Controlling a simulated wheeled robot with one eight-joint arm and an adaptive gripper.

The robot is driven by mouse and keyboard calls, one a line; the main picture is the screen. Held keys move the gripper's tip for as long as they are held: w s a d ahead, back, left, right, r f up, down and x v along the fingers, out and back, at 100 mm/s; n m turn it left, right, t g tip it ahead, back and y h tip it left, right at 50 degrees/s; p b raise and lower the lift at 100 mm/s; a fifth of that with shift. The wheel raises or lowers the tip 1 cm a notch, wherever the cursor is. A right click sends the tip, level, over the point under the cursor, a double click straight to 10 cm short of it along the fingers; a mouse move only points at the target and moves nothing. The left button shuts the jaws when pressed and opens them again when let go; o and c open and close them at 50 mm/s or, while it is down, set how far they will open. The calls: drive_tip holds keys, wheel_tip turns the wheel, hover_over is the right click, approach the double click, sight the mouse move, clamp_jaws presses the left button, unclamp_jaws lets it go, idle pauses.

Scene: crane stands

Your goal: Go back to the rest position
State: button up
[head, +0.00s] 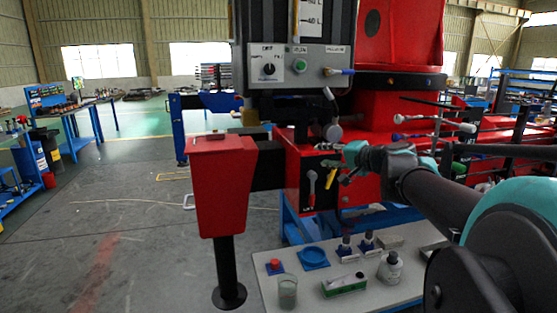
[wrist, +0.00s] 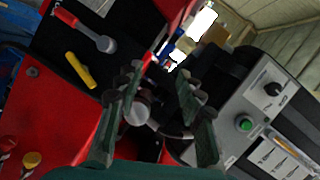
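My gripper (head: 338,166) is at the front of the red machine, on the end of my arm, which reaches in from the right. In the wrist view my gripper (wrist: 157,95) shows two dark green fingers spread apart, open, with nothing held between them. A round grey knob (wrist: 137,113) shows between the fingers; I cannot tell how far behind them it is. In the head view a grey lever with a round end (head: 332,131) is just above my gripper. A red-handled tool (head: 311,182) and a yellow-handled one (head: 330,179) are on the dark panel beside it.
The grey control box (head: 300,66) with a green button is above my gripper. A red box on a black post (head: 222,185) stands left.

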drive_tip(key=s+a+f+n+g+h, duration=0.1)
drive_tip(key=s+f+n+g, duration=0.3)
drive_tip(key=f, duration=0.7)
drive_tip(key=s+a+f+n+g+h, duration=0.1)
drive_tip(key=s+f+g+h, duration=0.1)
drive_tip(key=s+f, duration=0.65)
drive_tip(key=s+d+f+g+h, duration=0.1)
drive_tip(key=s+d+f, duration=0.1)
drive_tip(key=f, duration=0.3)
drive_tip(key=s+d+f+n+h, duration=0.1)
drive_tip(key=s+d+f+h, duration=0.1)
drive_tip(key=f, duration=0.3)
drive_tip(key=s+d+f+n+g+h, duration=0.1)
drive_tip(key=s+d+f+h, duration=0.1)
drive_tip(key=f, duration=0.3)
drive_tip(key=shift+s+d+g, duration=0.3)
drive_tip(key=shift+s+d, duration=0.1)
drive_tip(key=shift+s, duration=0.35)
